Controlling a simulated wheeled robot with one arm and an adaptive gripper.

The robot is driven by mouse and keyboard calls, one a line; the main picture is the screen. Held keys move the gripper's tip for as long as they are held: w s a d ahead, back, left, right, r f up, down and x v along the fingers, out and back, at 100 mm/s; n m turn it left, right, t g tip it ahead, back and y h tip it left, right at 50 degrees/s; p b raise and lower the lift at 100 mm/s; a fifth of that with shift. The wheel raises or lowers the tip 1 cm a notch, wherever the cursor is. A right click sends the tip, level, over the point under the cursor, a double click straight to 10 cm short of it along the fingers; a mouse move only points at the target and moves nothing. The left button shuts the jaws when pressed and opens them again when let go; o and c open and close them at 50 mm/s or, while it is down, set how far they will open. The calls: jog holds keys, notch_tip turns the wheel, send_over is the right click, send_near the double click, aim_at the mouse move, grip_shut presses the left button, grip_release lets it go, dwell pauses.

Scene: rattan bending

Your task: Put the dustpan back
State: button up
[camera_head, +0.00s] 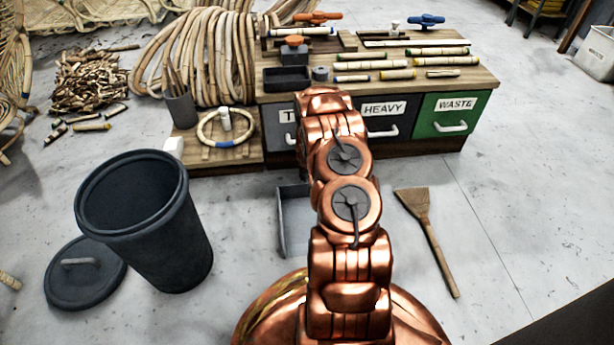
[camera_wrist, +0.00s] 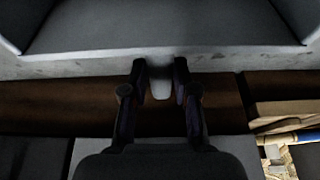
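A grey dustpan (camera_head: 284,222) is low in front of the cabinet in the head view, with much of it hidden behind my arm. In the wrist view the grey pan (camera_wrist: 165,25) fills the top of the picture. My gripper (camera_wrist: 161,70) has its two dark fingers on either side of a short, light grey handle (camera_wrist: 160,90) at the pan's edge. The gap is narrow, but I cannot tell whether both fingers press on the handle. My gripper is hidden behind my arm in the head view.
A cabinet with a green WASTE drawer (camera_head: 452,113) stands behind the dustpan. A wooden-handled brush (camera_head: 430,235) lies on the floor at right. A dark open bin (camera_head: 160,230) and its lid (camera_head: 85,272) are at left. The floor at right is mostly clear.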

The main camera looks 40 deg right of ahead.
jog(key=o, duration=0.5)
jog(key=shift+c, duration=0.2)
jog(key=shift+r, duration=0.1)
jog(key=p+v, duration=0.4)
jog(key=v, duration=0.7)
jog(key=s+a+r+n+g+y, duration=0.1)
jog(key=s+a+r+n+y, duration=0.15)
jog(key=a+r, duration=1)
jog(key=s+a+r+n+g+y, duration=0.1)
jog(key=s+a+r+n, duration=0.15)
jog(key=a+r, duration=0.95)
jog(key=s+a+r+g, duration=0.1)
jog(key=s+a+r, duration=0.2)
jog(key=s, duration=0.6)
jog(key=s+a+r+n+g, duration=0.1)
jog(key=s+a+r, duration=0.2)
jog(key=s+a, duration=0.4)
jog(key=s+a+r+n+g, duration=0.1)
jog(key=s+a, duration=0.4)
jog(key=s, duration=0.5)
notch_tip(320, 180, up, 2)
jog(key=shift+s+a+r+g+h+p, duration=0.1)
jog(key=shift+s+a+g+h+p, duration=0.15)
jog(key=shift+s+g+h+p, duration=0.25)
jog(key=shift+w+r, duration=0.1)
jog(key=shift+w, duration=0.05)
